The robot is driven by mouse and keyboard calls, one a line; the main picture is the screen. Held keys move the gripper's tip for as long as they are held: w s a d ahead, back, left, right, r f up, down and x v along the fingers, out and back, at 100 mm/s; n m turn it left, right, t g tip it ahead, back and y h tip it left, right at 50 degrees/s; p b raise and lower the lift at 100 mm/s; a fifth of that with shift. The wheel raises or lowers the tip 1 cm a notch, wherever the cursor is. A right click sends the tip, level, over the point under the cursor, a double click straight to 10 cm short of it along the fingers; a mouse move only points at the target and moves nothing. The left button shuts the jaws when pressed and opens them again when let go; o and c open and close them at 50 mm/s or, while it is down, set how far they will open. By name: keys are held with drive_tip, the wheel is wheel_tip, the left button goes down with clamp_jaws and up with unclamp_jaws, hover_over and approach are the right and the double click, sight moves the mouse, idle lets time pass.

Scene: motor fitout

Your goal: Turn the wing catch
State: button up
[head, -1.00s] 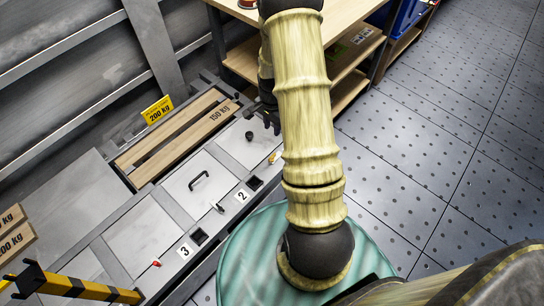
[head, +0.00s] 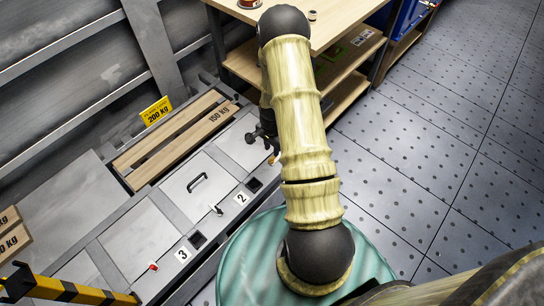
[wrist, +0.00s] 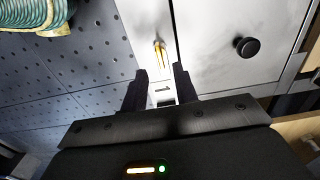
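A small yellow wing catch (wrist: 160,54) is on the edge of a pale lid in the wrist view, above the label 1 (wrist: 163,90). The catch also shows in the head view (head: 272,158), just below my gripper. My gripper (wrist: 160,73) is open, its two dark fingers apart and empty. In the wrist view the catch shows just beyond the gap between the fingertips, apart from both. In the head view my gripper (head: 266,138) is partly hidden by my arm. A silver catch (head: 216,209) and a red catch (head: 153,266) are at labels 2 and 3.
A black knob (wrist: 246,47) stands on the lid right of the catch. A black handle (head: 197,182) is on the neighbouring lid. A wooden shelf unit (head: 345,95) stands behind my arm. A yellow-black barrier (head: 70,291) is at lower left. The perforated floor at right is clear.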

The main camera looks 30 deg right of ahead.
sight(272, 158)
wheel_tip(272, 158, down, 5)
drive_tip(key=shift+f+b, duration=0.2)
drive_tip(key=shift+b, duration=0.2)
clamp_jaws()
